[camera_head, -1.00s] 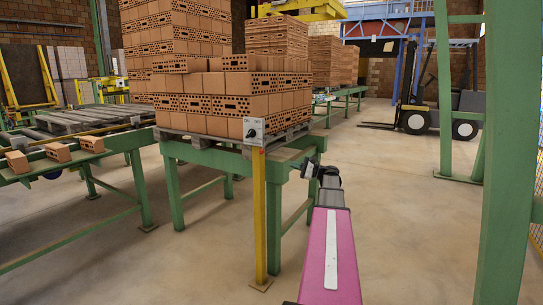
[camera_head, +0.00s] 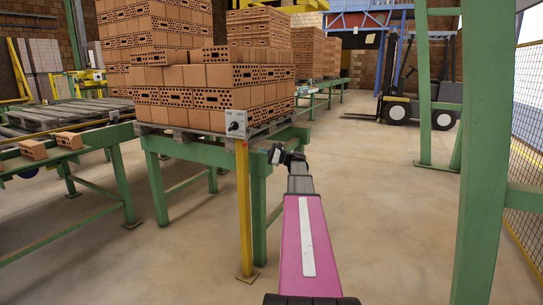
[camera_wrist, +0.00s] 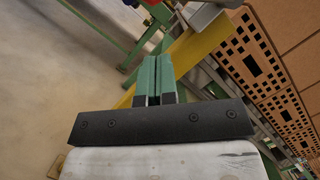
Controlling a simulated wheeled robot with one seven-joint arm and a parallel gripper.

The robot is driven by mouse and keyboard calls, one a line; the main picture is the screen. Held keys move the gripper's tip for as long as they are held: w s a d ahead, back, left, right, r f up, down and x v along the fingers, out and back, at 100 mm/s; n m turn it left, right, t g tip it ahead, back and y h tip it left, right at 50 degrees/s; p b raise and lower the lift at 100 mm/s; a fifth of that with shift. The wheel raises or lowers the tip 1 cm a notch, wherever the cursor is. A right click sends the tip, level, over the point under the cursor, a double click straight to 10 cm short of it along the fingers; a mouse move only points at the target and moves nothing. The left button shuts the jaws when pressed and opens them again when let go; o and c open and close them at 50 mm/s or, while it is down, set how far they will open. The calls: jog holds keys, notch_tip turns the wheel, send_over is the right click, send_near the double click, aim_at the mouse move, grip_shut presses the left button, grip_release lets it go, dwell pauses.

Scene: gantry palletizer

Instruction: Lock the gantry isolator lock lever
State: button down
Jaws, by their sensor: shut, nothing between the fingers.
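The isolator box (camera_head: 236,123) is a small light-grey plate on top of a yellow post (camera_head: 245,215). A black lever knob (camera_head: 235,126) sits on its face, with small lettering above that is too small to read. My gripper (camera_head: 275,154) is to the right of the box and slightly lower, apart from it. In the wrist view, my gripper's green fingers (camera_wrist: 154,75) are together and hold nothing. There the yellow post (camera_wrist: 200,48) runs diagonally behind the fingers, and part of the grey box (camera_wrist: 203,16) shows at the top. The lever is not clear there.
A pallet of bricks (camera_head: 210,97) stands on a green conveyor frame (camera_head: 200,152) behind the post. A green upright (camera_head: 483,150) and mesh fence (camera_head: 527,190) stand at the right. A forklift (camera_head: 425,95) is at the back. The floor (camera_head: 385,220) between is clear.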

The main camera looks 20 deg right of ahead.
aim_at(248, 138)
jog(key=shift+w+a+r, duration=0.1)
jog(key=shift+a+r, duration=0.3)
jog(key=shift+a, duration=0.4)
jog(key=shift+w+a+r, duration=0.15)
jog(key=shift+a+r, duration=0.3)
jog(key=shift+a, duration=0.3)
jog(key=shift+w+a+r, duration=0.1)
jog(key=shift+a+r, duration=0.3)
jog(key=shift+a, duration=0.4)
jog(key=shift+s+a+r+m, duration=0.15)
jog(key=shift+a+m, duration=0.05)
jog(key=shift+m, duration=0.3)
